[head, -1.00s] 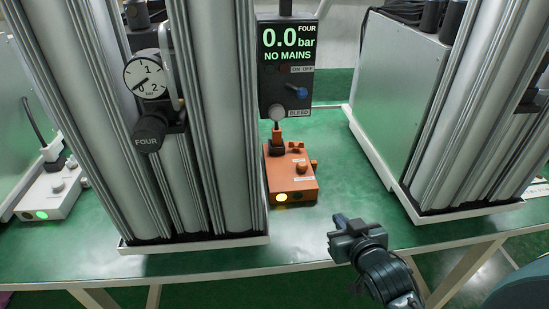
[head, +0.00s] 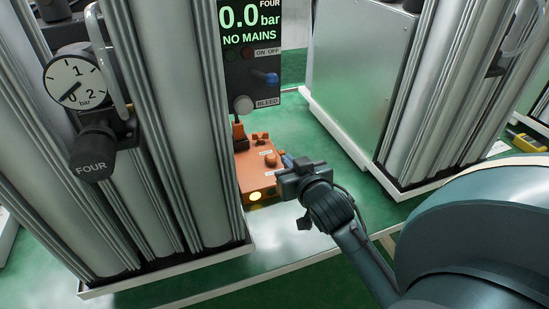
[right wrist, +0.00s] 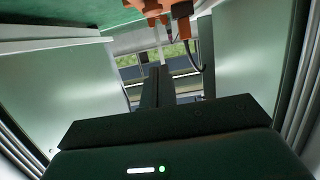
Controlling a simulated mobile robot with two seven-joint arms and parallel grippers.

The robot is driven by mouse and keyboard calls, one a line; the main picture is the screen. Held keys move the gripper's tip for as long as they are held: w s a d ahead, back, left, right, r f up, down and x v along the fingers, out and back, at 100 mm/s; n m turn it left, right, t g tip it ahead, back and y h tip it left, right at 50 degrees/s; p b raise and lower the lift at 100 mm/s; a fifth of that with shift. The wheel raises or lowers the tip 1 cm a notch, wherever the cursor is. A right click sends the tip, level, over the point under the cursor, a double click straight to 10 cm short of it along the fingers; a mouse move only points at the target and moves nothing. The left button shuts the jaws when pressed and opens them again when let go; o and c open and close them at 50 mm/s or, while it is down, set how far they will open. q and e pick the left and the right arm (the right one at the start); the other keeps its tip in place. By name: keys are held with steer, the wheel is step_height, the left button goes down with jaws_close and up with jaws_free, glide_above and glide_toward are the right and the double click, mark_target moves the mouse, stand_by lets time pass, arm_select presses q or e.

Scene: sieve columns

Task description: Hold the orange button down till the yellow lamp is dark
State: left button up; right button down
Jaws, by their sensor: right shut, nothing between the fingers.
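The orange box (head: 247,172) stands on the green bench between two column units. A round orange button (head: 271,159) sticks up from its top, and another orange fitting (head: 260,139) sits farther back. The yellow lamp (head: 255,196) on its front glows. My right gripper (head: 286,164) is shut and empty beside the box's right front side, covering part of it. I cannot tell whether it touches the box. In the right wrist view the shut fingers (right wrist: 158,86) point toward orange parts (right wrist: 155,8) at the top edge. My left gripper is out of view.
A panel (head: 250,50) behind the box reads 0.0 bar, NO MAINS. A tall column unit with a gauge (head: 77,81) stands close on the left. A grey cabinet (head: 350,80) is on the right. Green bench (head: 320,150) is clear between box and cabinet.

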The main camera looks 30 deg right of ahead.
glide_above(275, 158)
steer(key=s+a, duration=0.1)
steer(key=s, duration=0.1)
step_height(275, 158, down, 2)
steer(key=shift+w+a+f, duration=0.1)
steer(key=shift+w+f, duration=0.05)
steer(key=f, duration=0.2)
steer(key=shift+s+f+b, duration=0.2)
steer(key=shift+f+b, duration=0.1)
steer(key=shift+f, duration=0.65)
